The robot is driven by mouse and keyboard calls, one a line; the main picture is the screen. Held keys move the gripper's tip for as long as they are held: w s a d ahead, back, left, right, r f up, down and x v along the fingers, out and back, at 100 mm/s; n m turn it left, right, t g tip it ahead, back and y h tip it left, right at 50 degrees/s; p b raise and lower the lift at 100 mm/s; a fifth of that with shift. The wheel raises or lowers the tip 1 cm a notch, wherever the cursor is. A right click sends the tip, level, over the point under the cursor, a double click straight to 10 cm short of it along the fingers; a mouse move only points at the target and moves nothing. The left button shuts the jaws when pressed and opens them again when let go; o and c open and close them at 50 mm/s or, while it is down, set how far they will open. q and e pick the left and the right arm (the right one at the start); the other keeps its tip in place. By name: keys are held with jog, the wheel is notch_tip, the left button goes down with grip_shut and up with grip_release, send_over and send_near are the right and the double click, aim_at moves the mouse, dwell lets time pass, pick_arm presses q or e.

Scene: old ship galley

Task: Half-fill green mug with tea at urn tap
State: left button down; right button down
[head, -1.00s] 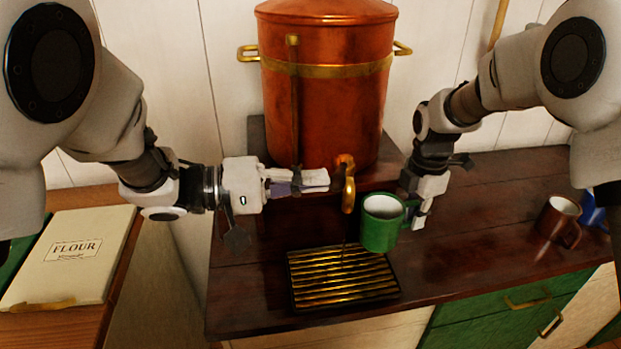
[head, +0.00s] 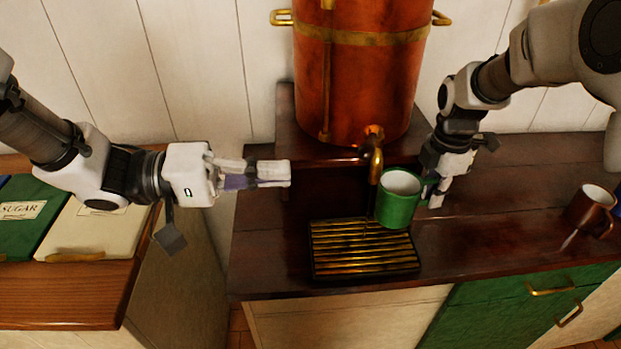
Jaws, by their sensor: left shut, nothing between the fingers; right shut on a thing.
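The copper urn (head: 362,85) stands on a raised wooden shelf with its brass tap (head: 375,160) pointing down. The green mug (head: 398,208) is upright, just right of the tap's spout and above the drip tray (head: 365,250). Its visible inside is pale; I cannot see any tea level. My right gripper (head: 434,188) is shut on the mug at its right side. A thin dark line runs down from the spout left of the mug toward the tray; I cannot tell whether it is tea. My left gripper (head: 284,172) is shut and empty, left of the tap and apart from it.
A brown mug (head: 592,208) stands on the counter (head: 480,235) at the right. A green sugar book or box (head: 22,225) and a cream one (head: 90,230) lie on the wooden cabinet at the left. The counter between the green and brown mugs is clear.

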jog(key=a, duration=0.2)
jog(key=s+a, duration=0.1)
jog(key=a, duration=0.2)
jog(key=shift+s+a, duration=0.3)
jog(key=shift+s+a+r, duration=0.1)
jog(key=shift+a, duration=0.05)
jog(key=shift+d, duration=0.25)
jog(key=shift+a, duration=0.15)
dwell(3.5)
jog(key=w+d, duration=0.2)
jog(key=d, duration=0.5)
jog(key=shift+w+d, duration=0.2)
jog(key=shift+d, duration=0.1)
